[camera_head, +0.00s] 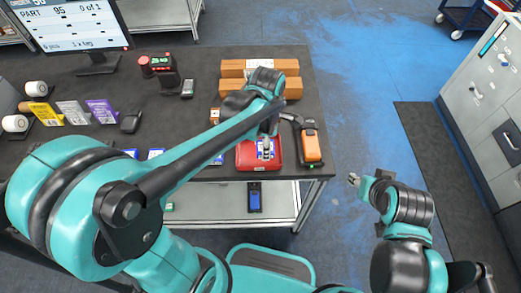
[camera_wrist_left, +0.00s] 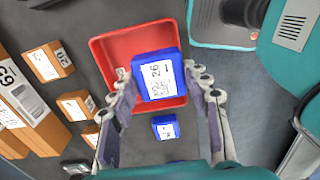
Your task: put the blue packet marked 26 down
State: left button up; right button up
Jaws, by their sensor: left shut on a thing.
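The blue packet marked 26 (camera_wrist_left: 158,74) lies between the fingers of my left gripper (camera_wrist_left: 163,88) in the left wrist view, label facing the camera. My left gripper is shut on it. The packet is over the red tray (camera_wrist_left: 105,52); I cannot tell whether it touches the tray floor. In the head view my left gripper (camera_head: 267,142) points down at the red tray (camera_head: 245,161) near the table's front edge, and the packet (camera_head: 266,154) shows only in part. My right gripper (camera_head: 354,180) hangs over the floor, right of the table, too small to read its fingers.
An orange handheld device (camera_head: 311,146) stands right beside the tray. Brown boxes (camera_head: 258,68) lie behind it. A monitor (camera_head: 75,25), coloured packets (camera_head: 103,111) and a red-topped device (camera_head: 163,65) occupy the left.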

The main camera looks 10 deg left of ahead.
aim_at(259, 147)
pick_arm(q)
jog(key=w+a+f+b, duration=0.1)
jog(key=w+a+f, duration=0.1)
jog(key=a, duration=0.1)
jog(key=shift+w+f, duration=0.3)
jog(key=shift+d+f+b, duration=0.1)
jog(key=shift+f+b, duration=0.75)
jog(key=shift+f, duration=0.95)
jog(key=shift+f, duration=0.25)
jog(key=o, duration=1.3)
jog(key=shift+c, duration=0.2)
jog(key=shift+r, duration=0.1)
